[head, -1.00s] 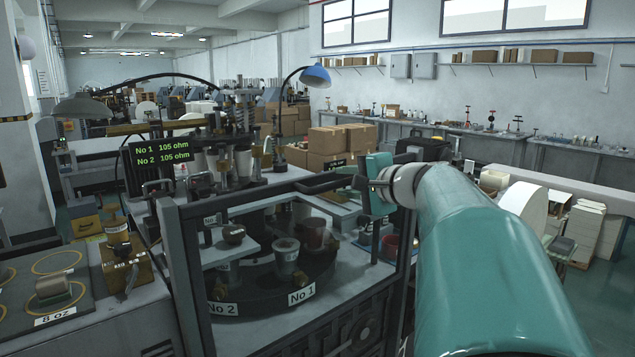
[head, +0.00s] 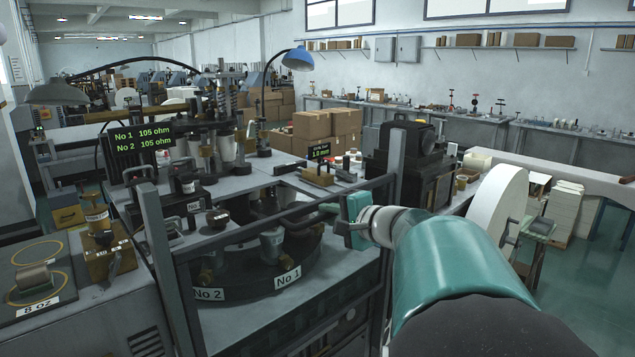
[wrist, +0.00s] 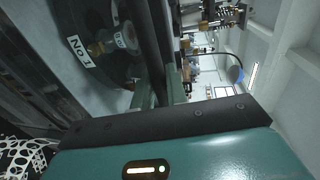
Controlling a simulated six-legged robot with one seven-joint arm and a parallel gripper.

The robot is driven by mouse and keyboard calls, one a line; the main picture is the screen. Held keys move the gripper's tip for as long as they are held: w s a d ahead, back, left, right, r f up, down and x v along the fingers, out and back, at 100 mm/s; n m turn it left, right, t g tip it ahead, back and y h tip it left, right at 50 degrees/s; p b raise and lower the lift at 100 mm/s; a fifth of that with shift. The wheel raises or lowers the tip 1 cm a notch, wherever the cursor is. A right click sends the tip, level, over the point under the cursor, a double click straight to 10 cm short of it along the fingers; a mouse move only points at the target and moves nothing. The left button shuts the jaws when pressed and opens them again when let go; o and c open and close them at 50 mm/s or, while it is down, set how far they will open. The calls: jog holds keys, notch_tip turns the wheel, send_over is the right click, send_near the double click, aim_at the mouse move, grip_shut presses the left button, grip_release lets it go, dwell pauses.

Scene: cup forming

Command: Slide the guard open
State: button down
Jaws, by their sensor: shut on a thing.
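The guard (head: 250,227) is a dark-framed panel in front of the round turntable (head: 240,285). Its top rail slants across the opening, well below the tops of the left post (head: 158,250) and right post (head: 397,160). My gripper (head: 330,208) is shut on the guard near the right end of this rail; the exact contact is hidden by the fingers. In the wrist view my green fingers (wrist: 160,92) reach the dark rail (wrist: 150,45), with the turntable and its No 1 label (wrist: 80,50) beyond.
Metal cups stand on the turntable behind the guard. A readout (head: 143,140) and a blue lamp (head: 297,59) rise behind. A dark machine (head: 412,165) and a large white roll (head: 498,205) stand to the right. Open floor (head: 595,270) lies at far right.

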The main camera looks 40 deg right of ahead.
send_near(317, 285)
jog(key=x, duration=0.5)
jog(key=shift+w+a, duration=0.1)
jog(key=shift+w, duration=0.1)
jog(key=c, duration=1.5)
grip_release()
jog(key=shift+s, duration=0.1)
jog(key=v, duration=1.3)
jog(key=shift+s, duration=0.3)
jog(key=shift+r, duration=0.1)
